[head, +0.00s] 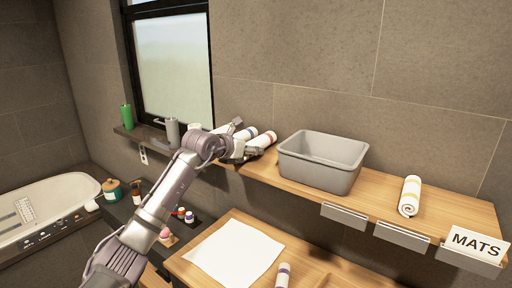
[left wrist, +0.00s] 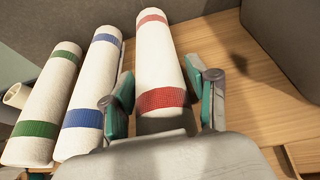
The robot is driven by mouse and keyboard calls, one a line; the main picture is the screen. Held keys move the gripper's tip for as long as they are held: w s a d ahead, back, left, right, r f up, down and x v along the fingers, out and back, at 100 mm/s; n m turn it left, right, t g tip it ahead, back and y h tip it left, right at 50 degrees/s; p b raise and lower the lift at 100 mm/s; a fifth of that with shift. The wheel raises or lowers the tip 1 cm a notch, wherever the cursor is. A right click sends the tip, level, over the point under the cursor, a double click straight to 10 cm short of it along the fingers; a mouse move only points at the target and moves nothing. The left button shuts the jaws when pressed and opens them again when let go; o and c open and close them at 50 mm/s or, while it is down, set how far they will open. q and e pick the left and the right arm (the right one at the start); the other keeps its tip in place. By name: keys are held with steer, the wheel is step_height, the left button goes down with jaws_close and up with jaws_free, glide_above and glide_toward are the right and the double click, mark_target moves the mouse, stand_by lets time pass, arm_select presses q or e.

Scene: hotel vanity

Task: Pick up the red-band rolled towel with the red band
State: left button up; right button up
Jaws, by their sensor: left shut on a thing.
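The white rolled towel with red bands (head: 264,140) lies on the wooden shelf, left of the grey bin. It also shows in the left wrist view (left wrist: 155,50), with a red band near each end. My left gripper (head: 243,152) is at its near end. In the left wrist view the two fingers (left wrist: 166,104) are on either side of the towel by its near red band, shut on it. The palm hides the towel's near tip. Blue-band (left wrist: 92,90) and green-band (left wrist: 45,105) rolled towels lie to its left. My right gripper is in neither view.
The grey bin (head: 318,174) stands just right of the towel. A yellow-banded rolled towel (head: 411,194) lies farther right, near the MATS sign (head: 475,244). A green bottle (head: 127,117) stands at the left.

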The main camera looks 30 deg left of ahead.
mark_target(258, 137)
arm_select(q)
steer(key=shift+r, duration=0.1)
steer(key=shift+r+b, duration=0.4)
steer(key=shift+r, duration=0.1)
step_height(258, 137, up, 3)
steer(key=shift+f+b, duration=0.2)
steer(key=shift+b, duration=0.45)
steer(key=s+d+r+b, duration=0.3)
steer(key=d+r, duration=0.4)
steer(key=d, duration=0.4)
steer(key=shift+s+r+b, duration=0.15)
steer(key=shift+s+b, duration=0.05)
steer(key=shift+b, duration=0.25)
